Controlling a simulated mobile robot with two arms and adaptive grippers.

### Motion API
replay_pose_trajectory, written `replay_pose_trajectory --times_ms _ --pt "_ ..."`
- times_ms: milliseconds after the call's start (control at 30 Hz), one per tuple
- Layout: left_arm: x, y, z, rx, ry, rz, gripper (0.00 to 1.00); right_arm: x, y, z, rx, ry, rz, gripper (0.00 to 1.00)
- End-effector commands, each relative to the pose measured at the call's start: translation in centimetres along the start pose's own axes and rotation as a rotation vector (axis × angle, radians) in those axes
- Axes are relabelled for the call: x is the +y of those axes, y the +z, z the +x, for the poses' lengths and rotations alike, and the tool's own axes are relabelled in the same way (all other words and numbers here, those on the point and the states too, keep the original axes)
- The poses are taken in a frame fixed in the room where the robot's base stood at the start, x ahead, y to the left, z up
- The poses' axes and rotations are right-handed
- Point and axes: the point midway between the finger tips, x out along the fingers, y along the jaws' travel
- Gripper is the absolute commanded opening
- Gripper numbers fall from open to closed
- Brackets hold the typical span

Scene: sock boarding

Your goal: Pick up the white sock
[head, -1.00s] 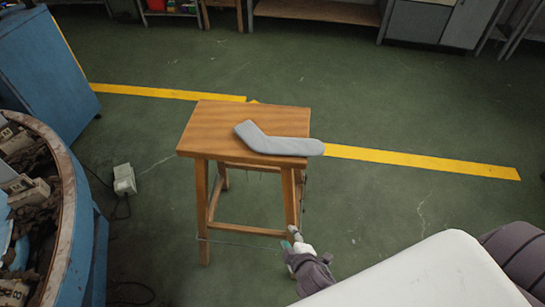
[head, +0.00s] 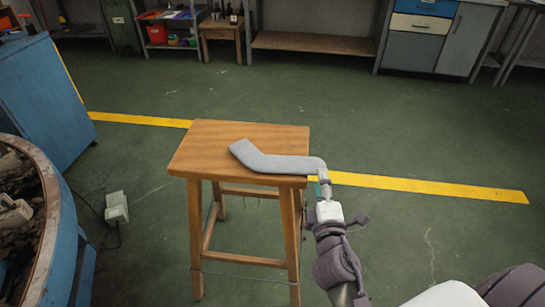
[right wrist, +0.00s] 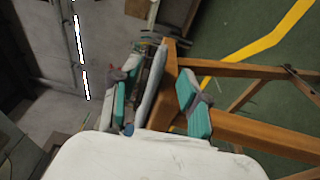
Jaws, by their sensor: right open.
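The sock (head: 275,162), light grey-white in this light, lies flat and bent on the seat of a wooden stool (head: 215,140). Its right end sticks out past the seat's right edge. My right gripper (head: 323,184) is at that overhanging end, close to the stool's side. In the right wrist view, the right gripper (right wrist: 157,98) is open, its teal-padded fingers apart. A pale strip of the sock (right wrist: 150,88) and the stool's edge (right wrist: 167,72) show between them. Whether a finger touches the sock, I cannot tell. My left gripper is not in view.
A round blue-sided bin (head: 62,215) of debris stands at the left, with a blue cabinet (head: 40,95) behind it. A small white box (head: 116,207) with a cable lies on the floor. Benches and drawers (head: 420,45) line the back.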

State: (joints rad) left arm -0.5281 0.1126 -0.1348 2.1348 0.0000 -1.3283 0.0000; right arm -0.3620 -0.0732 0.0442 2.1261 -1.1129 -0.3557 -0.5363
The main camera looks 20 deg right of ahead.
Motion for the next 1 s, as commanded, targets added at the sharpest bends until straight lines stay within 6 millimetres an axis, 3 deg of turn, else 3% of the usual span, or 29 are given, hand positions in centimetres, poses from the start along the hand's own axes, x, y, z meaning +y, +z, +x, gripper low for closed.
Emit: replay_pose_trajectory --times_ms 200,367,633,933,1000 --pt "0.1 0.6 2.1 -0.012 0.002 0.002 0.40 0.1 0.0 2.8 0.001 0.001 0.000 0.45" --pt "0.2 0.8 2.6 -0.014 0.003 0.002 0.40 0.0 -0.1 3.9 0.000 0.001 0.000 0.45" --pt "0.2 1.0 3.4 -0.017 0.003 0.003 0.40 -0.1 -0.5 7.7 0.001 0.001 -0.001 0.45" --pt "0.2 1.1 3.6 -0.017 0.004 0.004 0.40 -0.1 -0.5 8.2 0.000 -0.001 0.000 0.45" --pt "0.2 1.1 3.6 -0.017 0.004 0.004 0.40 -0.1 -0.5 8.2 0.000 -0.001 0.000 0.37"
